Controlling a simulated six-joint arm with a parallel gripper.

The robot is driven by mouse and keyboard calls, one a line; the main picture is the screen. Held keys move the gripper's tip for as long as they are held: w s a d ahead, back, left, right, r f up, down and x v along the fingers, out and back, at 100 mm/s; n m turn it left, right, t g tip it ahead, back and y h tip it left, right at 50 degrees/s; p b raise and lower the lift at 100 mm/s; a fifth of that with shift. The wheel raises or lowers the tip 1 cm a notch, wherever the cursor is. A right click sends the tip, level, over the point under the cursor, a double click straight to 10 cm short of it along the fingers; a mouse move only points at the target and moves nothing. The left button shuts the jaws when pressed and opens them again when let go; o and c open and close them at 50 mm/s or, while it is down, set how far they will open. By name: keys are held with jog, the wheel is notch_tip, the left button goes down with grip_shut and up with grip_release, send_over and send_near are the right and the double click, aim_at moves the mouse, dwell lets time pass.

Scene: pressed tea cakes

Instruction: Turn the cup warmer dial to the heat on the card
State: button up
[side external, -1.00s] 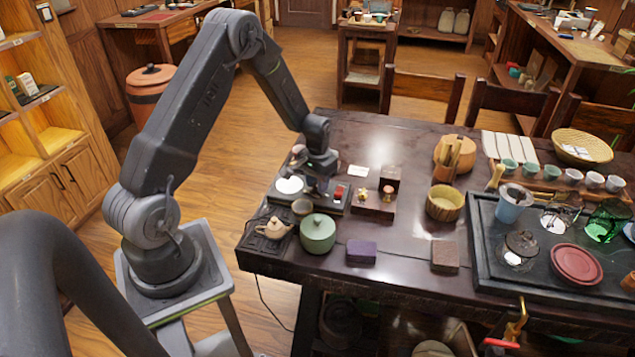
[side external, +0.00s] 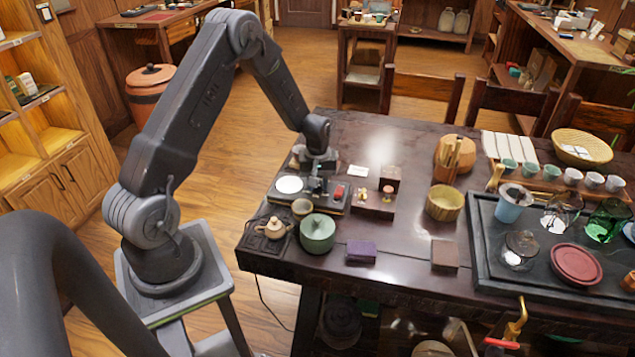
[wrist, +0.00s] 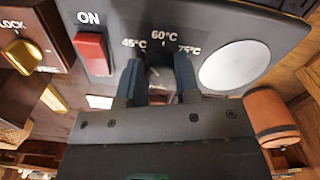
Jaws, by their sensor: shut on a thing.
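The cup warmer (side external: 333,206) is a dark box at the table's left end with a pale round plate (side external: 289,184); the plate also shows in the wrist view (wrist: 235,62). Its dial (wrist: 160,74) sits below the marks 45°C, 60°C and 75°C. My gripper (wrist: 159,82) is shut on the dial, one finger on each side. In the side view my gripper (side external: 318,186) reaches down onto the warmer. The fingers hide much of the dial, and I cannot tell where its pointer stands. A small white card (side external: 358,172) lies behind the warmer; its writing is too small to read.
A red switch (wrist: 92,52) marked ON is left of the dial. A wooden block with a gold knob (wrist: 22,55) stands beside the warmer.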

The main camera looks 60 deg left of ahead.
jog(key=shift+n, duration=1.6)
jog(key=o, duration=0.9)
jog(key=shift+r, duration=0.1)
notch_tip(320, 180, up, 14)
jog(key=shift+f, duration=0.15)
